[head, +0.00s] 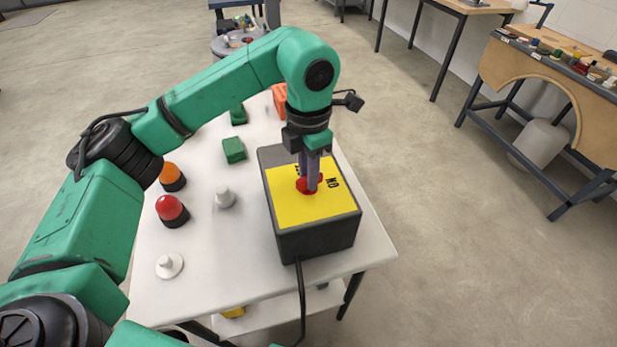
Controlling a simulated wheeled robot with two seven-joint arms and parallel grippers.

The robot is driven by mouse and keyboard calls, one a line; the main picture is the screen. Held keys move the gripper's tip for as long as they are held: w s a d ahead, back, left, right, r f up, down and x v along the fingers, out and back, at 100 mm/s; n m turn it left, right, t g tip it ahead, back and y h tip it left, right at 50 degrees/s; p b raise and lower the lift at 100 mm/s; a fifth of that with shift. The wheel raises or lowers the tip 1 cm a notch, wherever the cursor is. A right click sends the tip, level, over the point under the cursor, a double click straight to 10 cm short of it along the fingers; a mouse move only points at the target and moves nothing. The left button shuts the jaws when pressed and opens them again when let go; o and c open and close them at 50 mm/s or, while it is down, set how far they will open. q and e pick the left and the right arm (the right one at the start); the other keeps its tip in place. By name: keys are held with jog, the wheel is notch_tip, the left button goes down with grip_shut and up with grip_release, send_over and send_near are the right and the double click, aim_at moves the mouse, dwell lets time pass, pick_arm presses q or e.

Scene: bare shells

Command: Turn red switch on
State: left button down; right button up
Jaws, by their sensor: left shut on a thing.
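The red switch (301,187) is a red knob on the yellow top face of a black box (318,241). The box stands at the right side of a white table, and "ON" is printed on the yellow face right of the knob. My left gripper (309,187) points straight down from above, with its fingers shut on the red switch. The fingers and wrist hide part of the knob and some of the print behind it. My right gripper is not in view.
On the white table (225,270) left of the box stand a red button (172,208), an orange button (172,174), grey and white knobs, and green blocks (234,150). A black cable (300,290) hangs off the front edge. A workbench stands at the far right.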

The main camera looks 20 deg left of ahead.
pick_arm(q)
jog(key=shift+r+m+b, duration=0.1)
jog(key=shift+m+b, duration=0.45)
jog(key=shift+m, duration=1.15)
jog(key=c, duration=0.8)
grip_release()
jog(key=shift+o, duration=0.2)
jog(key=shift+r, duration=0.35)
notch_tip(320, 180, up, 14)
jog(key=p, duration=0.2)
